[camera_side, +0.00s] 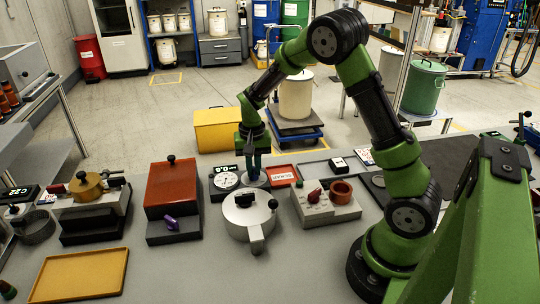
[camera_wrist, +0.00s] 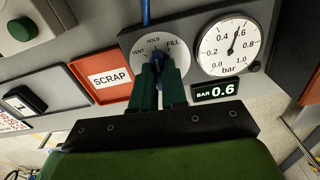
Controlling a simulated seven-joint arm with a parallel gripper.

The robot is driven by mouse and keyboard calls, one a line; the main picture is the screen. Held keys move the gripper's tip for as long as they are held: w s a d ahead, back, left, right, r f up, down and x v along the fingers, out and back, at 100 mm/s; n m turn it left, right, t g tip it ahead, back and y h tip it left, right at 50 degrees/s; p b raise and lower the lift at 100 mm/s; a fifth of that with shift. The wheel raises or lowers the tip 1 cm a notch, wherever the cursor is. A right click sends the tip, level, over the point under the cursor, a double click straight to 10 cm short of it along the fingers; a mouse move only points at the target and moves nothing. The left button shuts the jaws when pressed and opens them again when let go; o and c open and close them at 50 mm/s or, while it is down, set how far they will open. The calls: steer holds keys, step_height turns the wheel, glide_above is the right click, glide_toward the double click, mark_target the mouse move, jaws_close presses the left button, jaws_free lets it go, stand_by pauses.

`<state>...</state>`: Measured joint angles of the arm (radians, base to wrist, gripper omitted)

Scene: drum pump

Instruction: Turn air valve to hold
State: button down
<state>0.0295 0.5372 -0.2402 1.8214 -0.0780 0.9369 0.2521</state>
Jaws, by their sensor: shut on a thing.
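The air valve's round pale dial (camera_wrist: 179,48) carries the labels VENT, HOLD and FILL in the wrist view. In the side view my gripper (camera_side: 253,176) reaches down to the valve, beside the gauge (camera_side: 227,179).
A red SCRAP tray (camera_wrist: 106,82) lies just left of the valve panel in the wrist view. In the side view, a round silver lidded pot (camera_side: 248,214), a red box (camera_side: 172,185) and a grey block with red parts (camera_side: 326,208) stand close by. A yellow tray (camera_side: 80,275) lies at front left.

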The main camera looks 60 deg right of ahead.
mark_target(254, 170)
steer(key=shift+n, duration=0.4)
steer(key=c, duration=1.2)
jaws_free()
steer(key=shift+o, duration=0.2)
steer(key=shift+r, duration=0.1)
step_height(254, 170, up, 17)
